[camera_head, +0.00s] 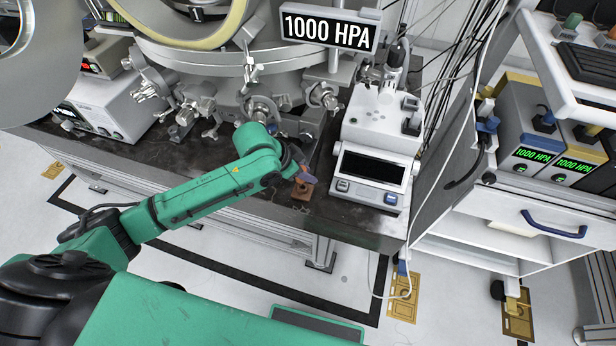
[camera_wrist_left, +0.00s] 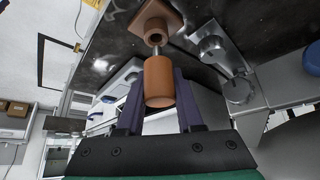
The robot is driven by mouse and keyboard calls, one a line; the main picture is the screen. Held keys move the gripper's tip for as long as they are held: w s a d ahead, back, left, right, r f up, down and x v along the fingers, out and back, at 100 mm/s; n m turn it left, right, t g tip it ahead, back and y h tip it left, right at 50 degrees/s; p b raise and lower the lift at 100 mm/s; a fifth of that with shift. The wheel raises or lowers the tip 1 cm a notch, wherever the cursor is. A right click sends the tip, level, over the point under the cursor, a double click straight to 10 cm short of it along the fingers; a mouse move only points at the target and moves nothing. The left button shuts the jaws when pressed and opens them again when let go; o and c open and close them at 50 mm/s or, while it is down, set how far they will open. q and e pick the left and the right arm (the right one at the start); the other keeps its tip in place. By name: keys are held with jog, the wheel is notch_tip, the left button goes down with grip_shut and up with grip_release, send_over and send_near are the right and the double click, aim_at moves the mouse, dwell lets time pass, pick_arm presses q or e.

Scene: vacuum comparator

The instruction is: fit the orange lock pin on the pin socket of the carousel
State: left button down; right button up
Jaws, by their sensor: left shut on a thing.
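The orange lock pin (camera_wrist_left: 159,82) is a cylinder with a thin silver shaft, held between the dark purple fingers of my left gripper (camera_wrist_left: 158,105) in the left wrist view. The shaft points at a brown square block (camera_wrist_left: 150,22) with a round boss. The tip meets or overlaps the boss; I cannot tell whether it is inserted. I cannot tell whether this block is the carousel's pin socket. My right gripper is not in view.
A white instrument (camera_head: 376,150) with a black screen stands right of my left gripper. Metal chamber fittings (camera_head: 262,108) crowd behind it. A grey box (camera_head: 105,105) stands at the left of the dark bench (camera_head: 225,135). A cabinet with a blue-handled drawer (camera_head: 500,235) is at right.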

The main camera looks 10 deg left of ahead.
aim_at(307, 185)
pick_arm(q)
notch_tip(307, 185, down, 3)
jog(key=shift+d+f+p, duration=0.15)
jog(key=shift+p, duration=0.2)
jog(key=shift+s+f, duration=0.2)
jog(key=shift+s, duration=0.05)
jog(key=c, duration=0.7)
grip_release()
jog(key=shift+f, duration=0.15)
jog(key=shift+o, duration=0.8)
jog(key=shift+w, duration=0.35)
jog(key=v, duration=1.2)
jog(key=shift+r, duration=0.2)
